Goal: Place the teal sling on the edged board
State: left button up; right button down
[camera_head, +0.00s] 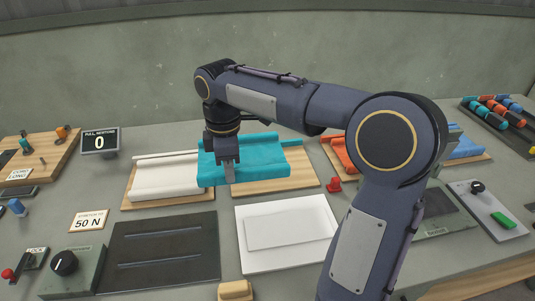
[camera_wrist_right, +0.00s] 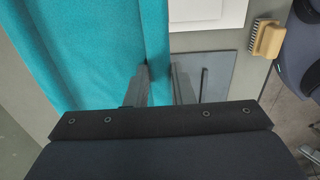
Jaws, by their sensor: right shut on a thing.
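The teal sling (camera_head: 255,158) is in the middle of the head view, over a wooden board (camera_head: 290,180). My right gripper (camera_head: 230,172) is shut on the sling near its front edge. In the right wrist view, the sling (camera_wrist_right: 85,50) fills the left side, and a teal strip lies between the fingers (camera_wrist_right: 160,85). I cannot tell whether the sling touches the wood. Two boards lie in front: a dark board (camera_head: 165,255) with two long narrow lines and a white board (camera_head: 285,220) with an inner rectangle. I cannot tell which is the edged board. My left gripper is not in view.
A white sling (camera_head: 165,178) lies left of the teal one; an orange one (camera_head: 338,153) is partly hidden behind my right arm. A brush (camera_head: 235,290) lies at the front. A knob box (camera_head: 70,268) stands front left. Both the dark and white boards are bare.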

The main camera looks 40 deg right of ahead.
aim_at(250, 158)
jog(key=w+d+f, duration=0.1)
jog(key=d, duration=0.1)
jog(key=d+f, duration=0.1)
jog(key=d, duration=0.2)
jog(key=w+d+f, duration=0.1)
jog(key=d, duration=0.1)
jog(key=shift+w+d+f+p, duration=0.15)
jog(key=shift+w+d+p, duration=0.15)
jog(key=shift+w+d, duration=0.1)
jog(key=d+f, duration=0.2)
jog(key=w+d+f, duration=0.1)
jog(key=d+f, duration=0.1)
jog(key=f, duration=0.1)
jog(key=shift+w+d, duration=0.2)
jog(key=shift+d, duration=0.15)
jog(key=shift+w+d+f, duration=0.1)
jog(key=shift+d+f, duration=0.25)
jog(key=shift+f, duration=0.15)
jog(key=shift+d+f, duration=0.15)
jog(key=shift+f, duration=0.75)
jog(key=shift+d+f, duration=0.1)
jog(key=shift+f, duration=0.75)
jog(key=c, duration=1.3)
grip_release()
jog(key=shift+f, duration=0.15)
jog(key=shift+o, duration=0.2)
